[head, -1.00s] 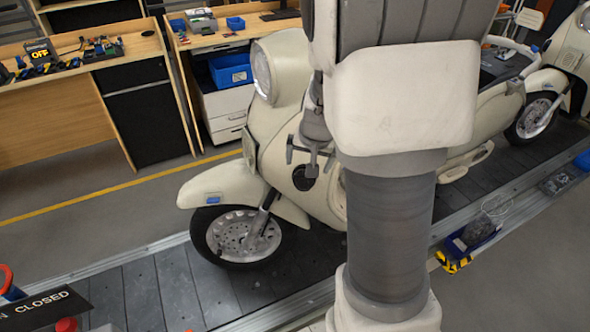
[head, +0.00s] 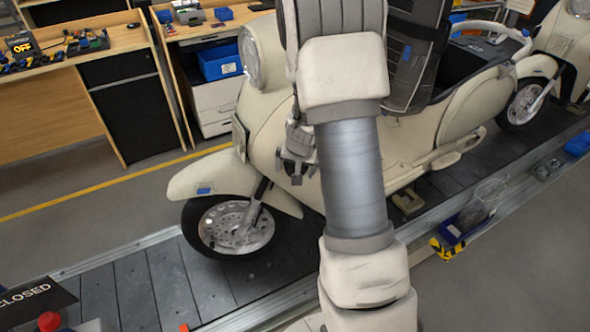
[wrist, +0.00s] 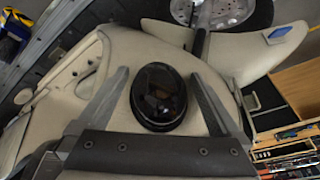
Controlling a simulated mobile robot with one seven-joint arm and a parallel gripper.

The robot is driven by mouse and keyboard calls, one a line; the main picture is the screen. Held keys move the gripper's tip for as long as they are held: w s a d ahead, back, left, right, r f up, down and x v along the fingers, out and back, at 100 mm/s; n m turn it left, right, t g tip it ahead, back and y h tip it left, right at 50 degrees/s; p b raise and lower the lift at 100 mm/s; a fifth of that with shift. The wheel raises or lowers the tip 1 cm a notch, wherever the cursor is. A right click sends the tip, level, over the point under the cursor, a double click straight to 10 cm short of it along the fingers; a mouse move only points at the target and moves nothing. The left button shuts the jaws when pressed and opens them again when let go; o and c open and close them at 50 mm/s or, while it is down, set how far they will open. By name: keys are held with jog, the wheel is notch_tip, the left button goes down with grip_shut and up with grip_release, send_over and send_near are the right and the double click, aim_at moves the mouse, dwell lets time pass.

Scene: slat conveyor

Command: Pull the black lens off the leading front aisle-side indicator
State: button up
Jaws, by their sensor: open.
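The black lens (wrist: 158,92) is a glossy dark oval dome on the cream front of the leading scooter (head: 275,135). In the wrist view it lies between the two spread fingers of my gripper (wrist: 160,71), with a gap visible on either side. I cannot tell how far the fingertips are from the body panel. In the head view my gripper (head: 296,172) hangs in front of the scooter's front panel, and the lens is hidden behind it.
The scooter stands on the dark slat conveyor (head: 150,285). A second scooter (head: 545,70) is behind it at right. My arm covers the middle of the head view. A blue bin (head: 470,222) sits at the conveyor's near edge. Workbenches (head: 70,65) stand beyond the aisle.

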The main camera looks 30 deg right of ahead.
jog(key=c, duration=1.2)
jog(key=o, duration=0.6)
jog(key=c, duration=0.6)
jog(key=shift+s+a+b, duration=0.3)
jog(key=shift+s+a, duration=0.15)
jog(key=shift+s, duration=0.2)
jog(key=shift+s+a+b, duration=0.25)
jog(key=shift+s+a, duration=0.15)
jog(key=shift+s, duration=0.25)
dwell(0.3)
jog(key=shift+s+a+r, duration=0.1)
jog(key=shift+s+a, duration=0.45)
jog(key=shift+s, duration=0.25)
